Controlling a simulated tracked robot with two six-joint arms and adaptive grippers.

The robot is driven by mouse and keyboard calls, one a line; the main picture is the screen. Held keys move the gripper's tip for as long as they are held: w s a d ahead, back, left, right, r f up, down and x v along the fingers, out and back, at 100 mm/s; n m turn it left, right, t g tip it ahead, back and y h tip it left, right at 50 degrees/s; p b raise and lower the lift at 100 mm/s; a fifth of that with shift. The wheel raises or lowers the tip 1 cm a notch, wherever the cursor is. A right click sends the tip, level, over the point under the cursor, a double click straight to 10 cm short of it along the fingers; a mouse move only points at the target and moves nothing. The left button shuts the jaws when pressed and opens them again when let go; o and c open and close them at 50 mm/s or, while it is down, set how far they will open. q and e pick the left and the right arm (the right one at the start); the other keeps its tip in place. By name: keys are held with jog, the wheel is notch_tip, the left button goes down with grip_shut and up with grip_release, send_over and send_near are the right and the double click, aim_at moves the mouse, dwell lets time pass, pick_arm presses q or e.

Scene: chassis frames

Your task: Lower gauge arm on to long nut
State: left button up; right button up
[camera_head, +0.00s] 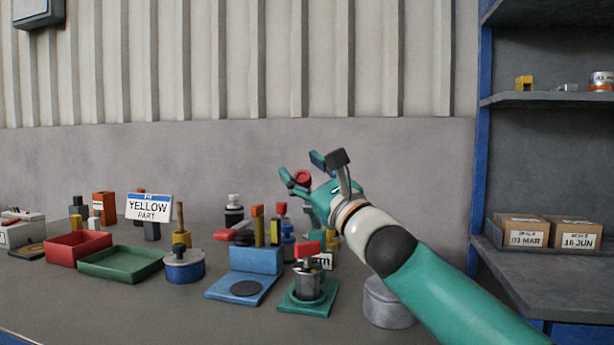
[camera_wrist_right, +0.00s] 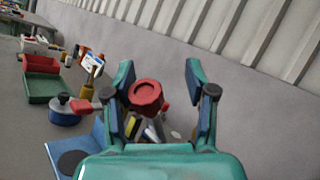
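My right gripper (camera_head: 305,168) is raised above the back of the bench, fingers apart. A round red knob (camera_head: 302,177) shows between its fingers; in the right wrist view the knob (camera_wrist_right: 146,95) is nearer the left finger, with a gap to the right finger. I cannot tell whether it is the gauge arm's end or whether a finger touches it. A blue stand (camera_head: 256,260) with a dark disc on its base is on the bench. Beside it a green base (camera_head: 308,303) carries a grey metal piece with a red top. I cannot single out the long nut. My left gripper is not in view.
A red tray (camera_head: 78,258) and a green tray (camera_head: 120,278) lie at left, with a blue round pot (camera_head: 184,272) beside them. A grey cylinder (camera_head: 388,318) stands under my right arm. A shelf (camera_head: 545,100) stands at right. The front left of the bench is clear.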

jog(key=v, duration=1.2)
jog(key=shift+f, duration=0.1)
